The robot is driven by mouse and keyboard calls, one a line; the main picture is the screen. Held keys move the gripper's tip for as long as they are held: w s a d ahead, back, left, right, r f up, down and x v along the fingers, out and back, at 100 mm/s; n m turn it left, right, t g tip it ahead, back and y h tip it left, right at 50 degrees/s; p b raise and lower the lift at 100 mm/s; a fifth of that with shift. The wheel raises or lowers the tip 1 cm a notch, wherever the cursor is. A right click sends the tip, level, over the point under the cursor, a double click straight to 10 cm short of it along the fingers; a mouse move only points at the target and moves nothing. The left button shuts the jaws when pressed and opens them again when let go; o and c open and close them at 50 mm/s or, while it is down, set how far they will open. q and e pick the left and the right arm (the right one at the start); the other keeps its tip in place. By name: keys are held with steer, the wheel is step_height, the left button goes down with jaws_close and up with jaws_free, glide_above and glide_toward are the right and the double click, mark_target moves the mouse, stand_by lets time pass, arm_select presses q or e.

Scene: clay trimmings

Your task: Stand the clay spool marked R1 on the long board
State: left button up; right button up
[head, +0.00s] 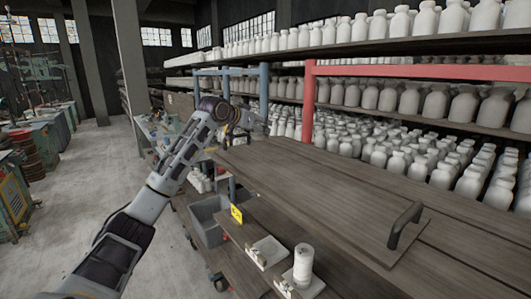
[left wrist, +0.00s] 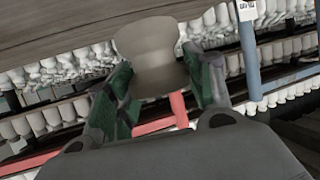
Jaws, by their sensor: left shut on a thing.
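My left gripper (head: 246,119) is raised at the left end of the long board (head: 310,175), a brown wooden surface running to the lower right. In the left wrist view my left gripper (left wrist: 158,65) is shut on a pale grey-beige clay spool (left wrist: 146,42), waisted in the middle with wider ends. No mark shows on the spool from here, so I cannot read R1. The spool is hard to make out in the head view. A white spool-like piece (head: 303,262) stands upright on a small pale plate on the lower shelf. My right gripper is out of view.
A black handle (head: 405,225) stands up from a flat plate on the board. Shelves of white bottles (head: 400,155) line the back, with a red post (head: 308,100). A grey bin (head: 208,226) and yellow label (head: 236,213) sit below left. The board's middle is bare.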

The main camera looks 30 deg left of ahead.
mark_target(259, 136)
arm_select(q)
steer(key=shift+f, duration=2.05)
steer(key=shift+f, duration=0.1)
steer(key=shift+f, duration=1.95)
steer(key=shift+f, duration=0.1)
steer(key=o, duration=1.2)
